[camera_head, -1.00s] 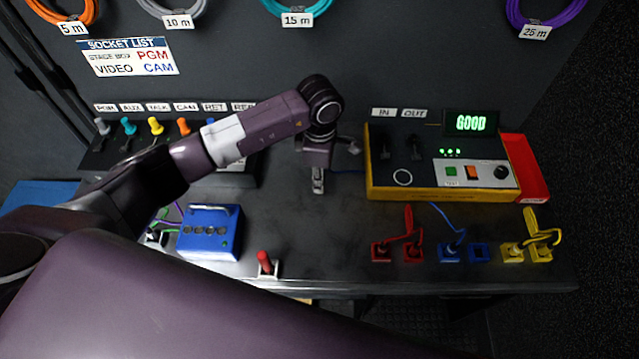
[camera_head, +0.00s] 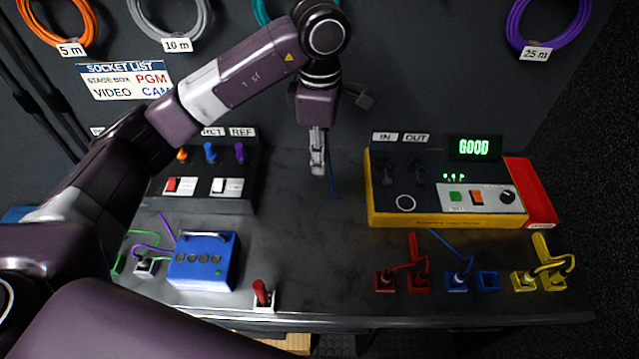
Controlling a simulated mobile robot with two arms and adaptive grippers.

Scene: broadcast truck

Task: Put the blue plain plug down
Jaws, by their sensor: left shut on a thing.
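My left gripper (camera_head: 317,168) is above the back middle of the bench, fingers pointing down. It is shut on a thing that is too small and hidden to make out. A thin blue cable (camera_head: 334,185) hangs down just beside its fingers, so it appears to be the blue plain plug. Near the front right, one blue socket (camera_head: 456,283) has a plug with a blue cable in it. The blue socket beside it (camera_head: 488,282) looks empty. My right gripper is not in view.
A yellow tester (camera_head: 440,218) reading GOOD stands right of the gripper. A blue box (camera_head: 203,262), a red-handled switch (camera_head: 262,293) and a socket panel (camera_head: 200,205) are to the left. Red (camera_head: 385,282) and yellow (camera_head: 523,282) sockets flank the blue ones. The bench middle (camera_head: 310,240) is clear.

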